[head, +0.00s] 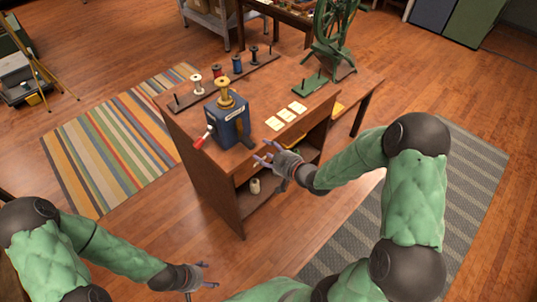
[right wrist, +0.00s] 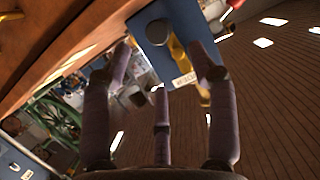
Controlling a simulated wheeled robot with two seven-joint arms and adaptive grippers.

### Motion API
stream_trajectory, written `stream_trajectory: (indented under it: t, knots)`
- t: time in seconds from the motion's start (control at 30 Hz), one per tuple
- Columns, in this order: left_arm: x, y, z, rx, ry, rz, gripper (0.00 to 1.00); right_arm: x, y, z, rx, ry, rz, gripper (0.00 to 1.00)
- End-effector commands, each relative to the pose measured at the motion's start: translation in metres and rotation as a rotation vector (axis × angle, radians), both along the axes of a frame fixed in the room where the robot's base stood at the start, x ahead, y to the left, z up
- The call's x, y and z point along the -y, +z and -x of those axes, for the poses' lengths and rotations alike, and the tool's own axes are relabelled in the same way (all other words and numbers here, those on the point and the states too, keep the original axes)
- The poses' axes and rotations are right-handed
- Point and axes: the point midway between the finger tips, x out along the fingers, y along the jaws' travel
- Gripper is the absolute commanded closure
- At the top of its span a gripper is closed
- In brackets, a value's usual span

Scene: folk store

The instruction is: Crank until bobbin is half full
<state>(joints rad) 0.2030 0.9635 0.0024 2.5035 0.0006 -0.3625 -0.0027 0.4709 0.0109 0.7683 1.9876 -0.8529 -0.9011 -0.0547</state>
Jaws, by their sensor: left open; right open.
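A blue winder box (head: 227,122) stands on the wooden bench (head: 293,94). A yellow bobbin (head: 226,93) sits upright on top of it; how much thread it carries is too small to tell. A crank with a red handle (head: 199,141) sticks out on the box's left side. My right gripper (head: 264,158) is open and empty near the bench's front edge, right of and below the box. In the right wrist view, the blue box (right wrist: 178,20) shows beyond its spread fingers. My left gripper (head: 206,276) is open and empty, low over the floor, away from the bench.
A dark rack (head: 262,62) with several spools runs along the bench's back. Pale cards (head: 285,115) lie right of the box. A green spinning wheel (head: 332,35) stands at the far right. A white spool (head: 255,186) sits on the shelf below.

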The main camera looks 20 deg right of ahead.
Motion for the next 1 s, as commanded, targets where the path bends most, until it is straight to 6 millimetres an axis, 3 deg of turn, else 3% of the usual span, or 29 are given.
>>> stream_trajectory:
  t: [0.9,1.0]
  knots:
    - [0.0,-0.029,0.0,0.0,0.0,0.0,0.26,-0.032,-0.029,-0.085,0.0,0.001,0.0,0.41]
    - [0.0,-0.029,0.0,0.0,0.0,0.0,0.26,-0.031,-0.028,-0.084,-0.001,0.0,-0.001,0.41]
